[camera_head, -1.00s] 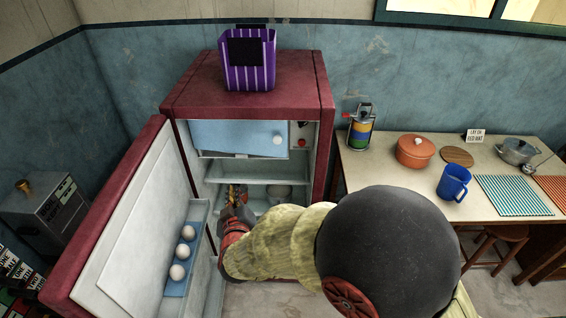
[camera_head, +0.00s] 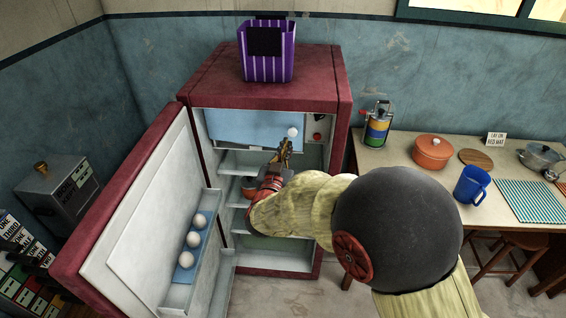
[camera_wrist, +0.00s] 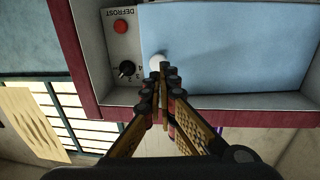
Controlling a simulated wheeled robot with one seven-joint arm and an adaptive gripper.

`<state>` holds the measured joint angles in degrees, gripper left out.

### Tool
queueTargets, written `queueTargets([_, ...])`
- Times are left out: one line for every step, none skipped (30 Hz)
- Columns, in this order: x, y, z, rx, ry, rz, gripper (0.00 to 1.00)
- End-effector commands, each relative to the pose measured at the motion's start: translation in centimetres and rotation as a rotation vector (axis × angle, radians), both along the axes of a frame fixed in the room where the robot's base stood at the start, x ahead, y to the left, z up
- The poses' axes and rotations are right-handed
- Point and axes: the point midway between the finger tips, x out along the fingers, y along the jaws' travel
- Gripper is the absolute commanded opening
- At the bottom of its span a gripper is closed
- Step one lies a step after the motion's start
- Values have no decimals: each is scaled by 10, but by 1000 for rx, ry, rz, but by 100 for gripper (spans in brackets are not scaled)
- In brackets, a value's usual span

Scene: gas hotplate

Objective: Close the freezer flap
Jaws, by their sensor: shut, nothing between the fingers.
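The freezer flap (camera_head: 240,128) is a light blue panel with a white round knob (camera_head: 292,132) near its right end, at the top inside the open red fridge (camera_head: 215,88). In the head view it hangs upright or nearly so across the compartment. The flap (camera_wrist: 235,45) fills much of the wrist view, with the knob (camera_wrist: 157,61) at its lower left. My gripper (camera_head: 285,148) is shut and empty, its fingertips just below the knob. In the wrist view my gripper (camera_wrist: 163,68) overlaps the knob's edge; I cannot tell whether they touch.
The red fridge door (camera_head: 125,215) stands wide open at left, with eggs (camera_head: 193,239) on its blue shelf. A panel with a red button and dial (camera_wrist: 122,48) sits beside the flap. A purple striped bin (camera_head: 266,65) stands on top. A table (camera_head: 400,150) is at right.

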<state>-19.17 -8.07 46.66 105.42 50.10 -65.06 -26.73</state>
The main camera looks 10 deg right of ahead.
Motion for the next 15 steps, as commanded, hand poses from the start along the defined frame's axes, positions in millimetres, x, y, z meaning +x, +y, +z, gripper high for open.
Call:
queueTargets([9, -5, -2, 1, 0, -3, 0])
queueTargets([13, -7, -3, 0, 0, -3, 0])
queueTargets([19, -10, -3, 0, 0, -3, 0])
queueTargets([23, -11, -2, 0, -1, -2, 0])
queueTargets([26, -13, -2, 0, -1, -1, 0])
queueTargets([30, -15, -2, 0, 0, -1, 0])
queueTargets([33, -16, -2, 0, 0, -2, 0])
queueTargets([35, -17, -1, 0, -1, -2, 0])
queueTargets([38, -18, -1, 0, 0, -1, 0])
queueTargets([39, -19, -1, 0, 1, 0, 0])
queueTargets([41, -19, -1, 0, 1, 0, 0])
queueTargets([42, -19, -1, 0, 1, 1, 0])
queueTargets([42, -20, -1, 0, 1, 1, 0])
queueTargets([43, -20, -1, 0, 1, 1, 0])
queueTargets([43, -20, 0, 0, 1, 1, 0])
